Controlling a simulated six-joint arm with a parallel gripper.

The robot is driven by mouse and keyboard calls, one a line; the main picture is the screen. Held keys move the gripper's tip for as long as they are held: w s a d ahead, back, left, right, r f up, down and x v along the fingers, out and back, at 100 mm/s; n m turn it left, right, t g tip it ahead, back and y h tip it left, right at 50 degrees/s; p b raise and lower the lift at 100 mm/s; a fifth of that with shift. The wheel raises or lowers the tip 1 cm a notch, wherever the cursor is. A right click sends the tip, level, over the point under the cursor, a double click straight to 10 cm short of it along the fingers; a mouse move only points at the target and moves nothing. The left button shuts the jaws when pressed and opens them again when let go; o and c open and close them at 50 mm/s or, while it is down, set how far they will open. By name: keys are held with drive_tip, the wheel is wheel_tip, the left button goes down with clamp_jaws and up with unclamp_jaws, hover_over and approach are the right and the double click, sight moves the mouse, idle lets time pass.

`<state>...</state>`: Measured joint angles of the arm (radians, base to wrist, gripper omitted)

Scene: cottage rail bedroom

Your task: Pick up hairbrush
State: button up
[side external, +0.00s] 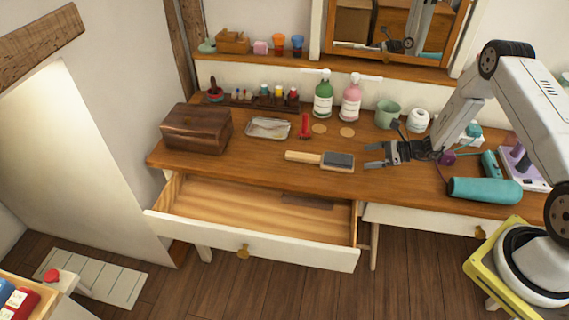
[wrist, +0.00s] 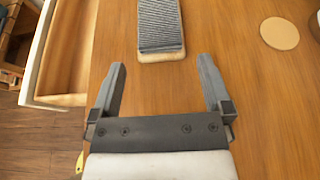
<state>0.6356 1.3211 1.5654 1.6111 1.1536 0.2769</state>
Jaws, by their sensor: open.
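The hairbrush (side external: 321,160) lies on the wooden desk (side external: 250,165), with a light wooden handle pointing left and a dark grey bristle pad at its right end. In the wrist view the hairbrush (wrist: 160,27) shows its bristle pad facing up at the top, its handle out of frame. My gripper (side external: 370,156) is just right of the hairbrush. In the wrist view my gripper (wrist: 164,75) is open and empty, and the pad's near end lies just beyond the fingertips, between their lines.
An open, nearly empty drawer (side external: 255,241) juts out below the desk front. A wooden box (side external: 196,128), a metal tray (side external: 269,128), a red object (side external: 304,126), round coasters (side external: 347,132) and bottles (side external: 323,95) stand behind. A teal hair dryer (side external: 485,190) lies at the right.

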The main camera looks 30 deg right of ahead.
sight(345, 159)
drive_tip(key=shift+x, duration=1.35)
drive_tip(key=shift+x, duration=2.6)
drive_tip(key=shift+s, duration=0.1)
drive_tip(key=shift+c, duration=0.2)
drive_tip(key=c, duration=1)
drive_tip(key=shift+r, duration=0.15)
